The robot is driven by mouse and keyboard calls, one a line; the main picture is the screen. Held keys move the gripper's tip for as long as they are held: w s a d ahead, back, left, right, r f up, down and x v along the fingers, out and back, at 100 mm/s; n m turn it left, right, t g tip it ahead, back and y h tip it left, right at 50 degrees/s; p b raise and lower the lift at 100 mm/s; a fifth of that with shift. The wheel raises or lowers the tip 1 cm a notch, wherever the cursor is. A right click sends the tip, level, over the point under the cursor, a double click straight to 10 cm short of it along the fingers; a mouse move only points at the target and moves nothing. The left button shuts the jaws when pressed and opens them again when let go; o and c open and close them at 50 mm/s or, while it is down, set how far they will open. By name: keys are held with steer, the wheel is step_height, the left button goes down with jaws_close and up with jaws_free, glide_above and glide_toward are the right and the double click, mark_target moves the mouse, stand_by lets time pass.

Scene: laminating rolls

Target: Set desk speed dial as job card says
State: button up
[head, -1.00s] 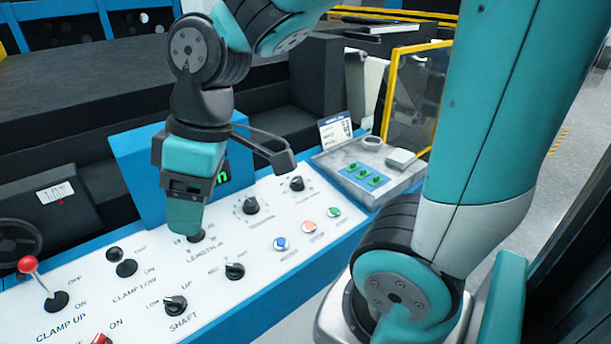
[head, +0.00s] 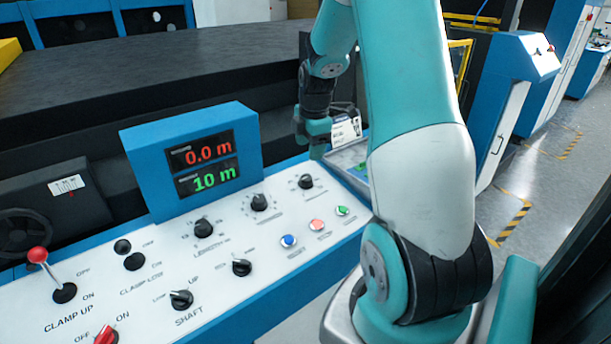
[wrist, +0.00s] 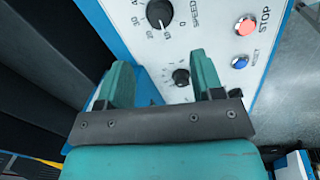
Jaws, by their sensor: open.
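The speed dial is a black knob (wrist: 158,12) with the word SPEED and a number scale in the wrist view. My gripper (head: 316,153) is open and empty, above the right end of the panel and apart from the knobs. Its fingers also show in the wrist view (wrist: 160,82), with a smaller-looking dial (wrist: 181,76) beyond them. The job card (head: 344,131) stands behind the gripper, partly hidden; its text is unreadable.
The display (head: 198,165) reads 0.0 m in red and 10 m in green. The LENGTH knob (head: 203,228), a middle knob (head: 259,202), and blue (head: 288,241), red (head: 316,224) and green (head: 342,210) buttons sit nearby. A red-topped clamp lever (head: 38,256) stands at left.

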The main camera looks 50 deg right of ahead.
mark_target(306, 177)
steer(key=f, duration=0.3)
steer(key=w+f+p, duration=0.1)
steer(key=f, duration=0.7)
steer(key=shift+w+d+p, duration=0.35)
steer(key=shift+w+p, duration=0.05)
steer(key=c, duration=0.9)
